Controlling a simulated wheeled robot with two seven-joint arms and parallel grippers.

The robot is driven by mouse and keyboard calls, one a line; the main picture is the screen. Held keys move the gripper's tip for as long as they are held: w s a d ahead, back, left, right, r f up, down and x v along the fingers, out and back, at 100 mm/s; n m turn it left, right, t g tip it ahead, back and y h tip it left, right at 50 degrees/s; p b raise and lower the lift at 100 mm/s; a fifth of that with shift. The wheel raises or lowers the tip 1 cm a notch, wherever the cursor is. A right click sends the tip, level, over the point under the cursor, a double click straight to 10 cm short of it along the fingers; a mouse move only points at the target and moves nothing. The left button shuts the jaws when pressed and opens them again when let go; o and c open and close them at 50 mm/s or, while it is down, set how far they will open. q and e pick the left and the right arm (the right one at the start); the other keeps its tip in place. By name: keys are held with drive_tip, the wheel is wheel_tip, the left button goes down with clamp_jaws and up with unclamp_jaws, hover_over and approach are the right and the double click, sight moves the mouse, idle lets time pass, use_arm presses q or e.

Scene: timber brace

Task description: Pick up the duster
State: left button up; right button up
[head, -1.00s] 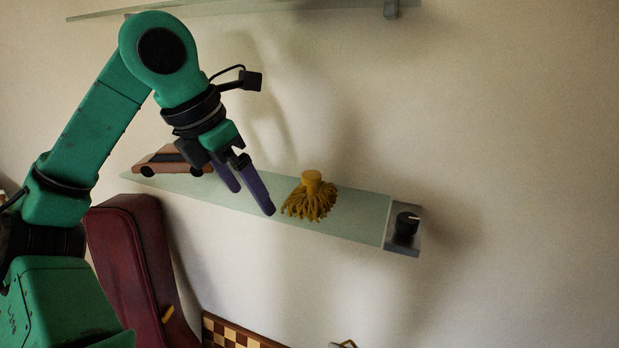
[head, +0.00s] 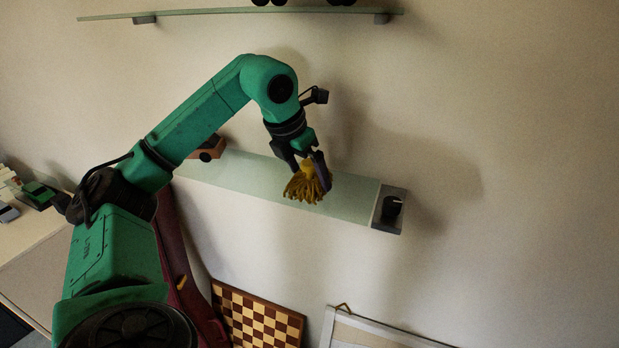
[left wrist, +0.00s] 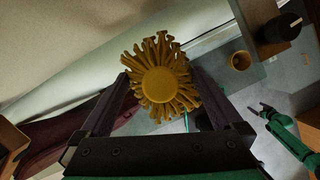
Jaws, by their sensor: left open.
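The duster (head: 303,187), a mustard-yellow cap with a skirt of thick strands, stands on the glass shelf (head: 245,175). My left gripper (head: 312,172) is at the duster, with its purple fingers open on either side of it. In the left wrist view the duster (left wrist: 159,86) shows end-on between the two spread finger tips (left wrist: 160,88). I cannot tell whether the fingers touch it. A green arm with a dark gripper (left wrist: 259,110), seemingly my right, shows small at the right of the left wrist view; its jaw is unclear.
A dark knob (head: 392,206) sits on the shelf's right end bracket. A wooden toy car (head: 207,150) stands at the left end, partly hidden by my arm. A chessboard (head: 258,318) and a dark red case (head: 190,295) are below. Another glass shelf (head: 235,11) is above.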

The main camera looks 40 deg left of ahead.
sight(310, 160)
use_arm(q)
drive_tip(key=shift+w+a, duration=0.1)
drive_tip(key=c, duration=1.2)
drive_tip(key=shift+r, duration=0.65)
drive_tip(key=shift+c, duration=0.2)
wheel_tip(310, 160, up, 3)
drive_tip(key=shift+f, duration=0.2)
drive_tip(key=s+b, duration=0.2)
drive_tip(key=s, duration=0.1)
drive_tip(key=s+f+b, duration=0.1)
drive_tip(key=s+b, duration=0.2)
drive_tip(key=shift+a+f, duration=0.2)
drive_tip(key=s+r+b, duration=0.1)
drive_tip(key=s+b, duration=0.3)
drive_tip(key=s, duration=0.8)
drive_tip(key=shift+a+b, duration=0.25)
drive_tip(key=shift+b, duration=0.15)
use_arm(e)
wheel_tip(310, 160, down, 10)
drive_tip(key=shift+s+d, duration=0.15)
drive_tip(key=shift+d, duration=0.05)
drive_tip(key=shift+r, duration=0.1)
